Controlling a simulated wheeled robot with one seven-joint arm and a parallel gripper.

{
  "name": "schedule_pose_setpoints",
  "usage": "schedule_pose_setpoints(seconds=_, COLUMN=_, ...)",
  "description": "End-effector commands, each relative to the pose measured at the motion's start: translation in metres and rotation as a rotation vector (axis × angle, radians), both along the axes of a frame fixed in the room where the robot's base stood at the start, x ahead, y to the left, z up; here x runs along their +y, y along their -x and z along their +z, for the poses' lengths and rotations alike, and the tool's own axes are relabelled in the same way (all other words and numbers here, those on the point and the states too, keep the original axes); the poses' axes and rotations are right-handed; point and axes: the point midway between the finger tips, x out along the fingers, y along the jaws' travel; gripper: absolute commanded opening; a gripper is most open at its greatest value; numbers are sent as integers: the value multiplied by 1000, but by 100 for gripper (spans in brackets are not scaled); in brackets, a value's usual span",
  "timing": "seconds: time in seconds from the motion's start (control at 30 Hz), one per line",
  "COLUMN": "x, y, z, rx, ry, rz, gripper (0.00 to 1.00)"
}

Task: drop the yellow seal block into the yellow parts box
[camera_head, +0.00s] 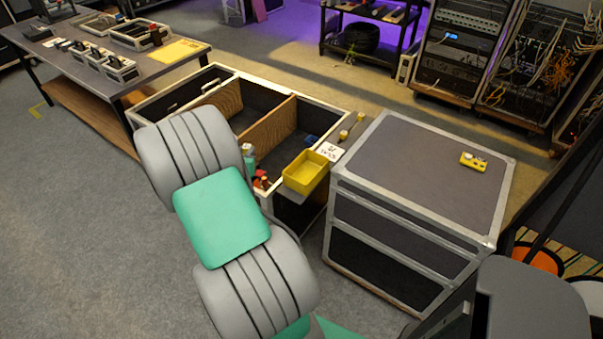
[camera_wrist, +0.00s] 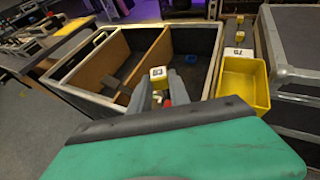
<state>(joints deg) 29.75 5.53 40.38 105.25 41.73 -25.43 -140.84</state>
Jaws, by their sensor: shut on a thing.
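My gripper (camera_wrist: 160,92) is shut on a small yellow seal block (camera_wrist: 158,83) with a pale marked face, seen between its fingertips in the wrist view. The block is held up in front of the open black case. The yellow parts box (camera_wrist: 243,82) is to the right of the gripper, apart from it, and looks empty. In the head view, the yellow parts box (camera_head: 306,176) sits at the right end of the case, beside a white label card (camera_head: 328,152).
The open black case (camera_head: 230,120) has wooden dividers and raised rims. Two small yellow blocks (camera_head: 352,126) stand by its right edge. A closed grey flight case (camera_head: 420,165) is to the right, with a yellow device (camera_head: 473,162) on top. A table (camera_head: 175,65) is at left.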

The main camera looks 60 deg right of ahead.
Motion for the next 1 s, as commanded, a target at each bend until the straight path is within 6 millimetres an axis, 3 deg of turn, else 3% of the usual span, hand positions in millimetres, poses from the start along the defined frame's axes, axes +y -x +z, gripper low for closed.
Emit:
schedule_pose_setpoints(seconds=0.03, x=-27, y=25, z=-6, rx=1, ry=-2, rz=-65, gripper=0)
schedule_pose_setpoints(seconds=0.13, x=-68, y=68, z=-14, rx=1, ry=-1, rz=-169, gripper=0)
schedule_pose_setpoints(seconds=0.2, x=-88, y=94, z=-18, rx=0, ry=0, rz=-224, gripper=0)
schedule_pose_setpoints(seconds=0.33, x=-109, y=124, z=-23, rx=1, ry=0, rz=-287, gripper=0)
schedule_pose_setpoints(seconds=0.53, x=-115, y=132, z=-34, rx=1, ry=0, rz=-303, gripper=0)
schedule_pose_setpoints(seconds=0.8, x=-114, y=131, z=-73, rx=0, ry=1, rz=-301, gripper=0)
schedule_pose_setpoints(seconds=1.0, x=-114, y=131, z=-86, rx=0, ry=2, rz=-301, gripper=0)
